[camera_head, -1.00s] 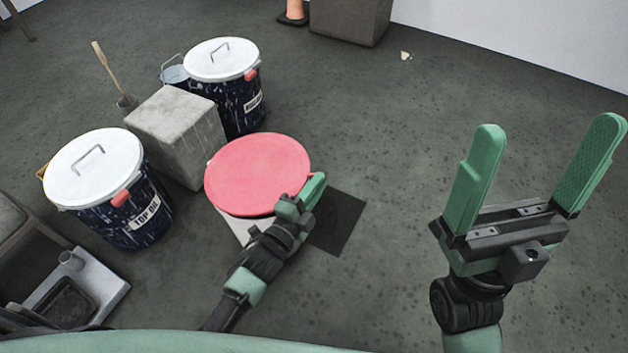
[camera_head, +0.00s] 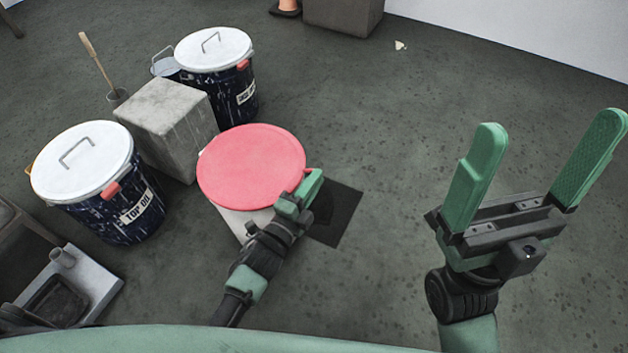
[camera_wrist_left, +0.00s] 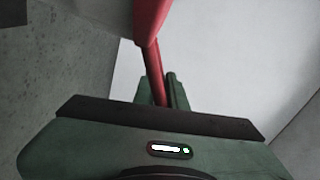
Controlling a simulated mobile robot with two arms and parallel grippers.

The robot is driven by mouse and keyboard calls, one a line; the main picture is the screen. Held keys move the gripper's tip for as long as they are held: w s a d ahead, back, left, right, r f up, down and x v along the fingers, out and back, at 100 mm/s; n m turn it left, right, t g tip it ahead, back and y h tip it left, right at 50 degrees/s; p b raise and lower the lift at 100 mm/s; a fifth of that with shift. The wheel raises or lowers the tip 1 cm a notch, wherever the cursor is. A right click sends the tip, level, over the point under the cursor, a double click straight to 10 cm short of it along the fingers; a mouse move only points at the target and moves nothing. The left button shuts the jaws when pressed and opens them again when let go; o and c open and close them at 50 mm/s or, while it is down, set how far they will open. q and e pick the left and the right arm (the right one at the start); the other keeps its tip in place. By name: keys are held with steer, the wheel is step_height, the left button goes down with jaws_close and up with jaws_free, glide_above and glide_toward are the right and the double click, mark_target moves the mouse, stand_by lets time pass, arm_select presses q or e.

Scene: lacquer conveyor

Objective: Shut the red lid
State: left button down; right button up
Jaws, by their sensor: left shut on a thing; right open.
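The round red lid (camera_head: 250,165) lies over a pale container (camera_head: 240,222) in the middle of the head view, top face up. I cannot tell whether its edge touches the rim all round. My left gripper (camera_head: 306,192) is at the lid's near right edge, shut on a red part joined to the lid. In the left wrist view, that red part (camera_wrist_left: 153,68) runs down from the red lid (camera_wrist_left: 150,18) to between the fingers, in front of the pale container wall (camera_wrist_left: 215,60). My right gripper (camera_head: 540,170) is open and empty, well to the right.
Two dark drums with white lids, one at left (camera_head: 125,210) and one behind (camera_head: 235,95), flank a grey block (camera_head: 170,120). A dark floor square (camera_head: 338,215) lies right of the container. A grey tray (camera_head: 95,275) is at lower left. Floor to the right is clear.

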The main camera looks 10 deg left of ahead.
arm_select(q)
steer(key=shift+s+a+f, duration=0.1)
steer(key=shift+a+f, duration=0.1)
steer(key=shift+f, duration=0.5)
steer(key=c, duration=1.8)
jaws_free()
steer(key=shift+o, duration=1.4)
steer(key=shift+d, duration=0.1)
steer(key=shift+r, duration=0.1)
steer(key=p+v, duration=0.2)
steer(key=v, duration=0.5)
steer(key=shift+s, duration=0.3)
steer(key=shift+s+a, duration=0.15)
steer(key=shift+a, duration=0.1)
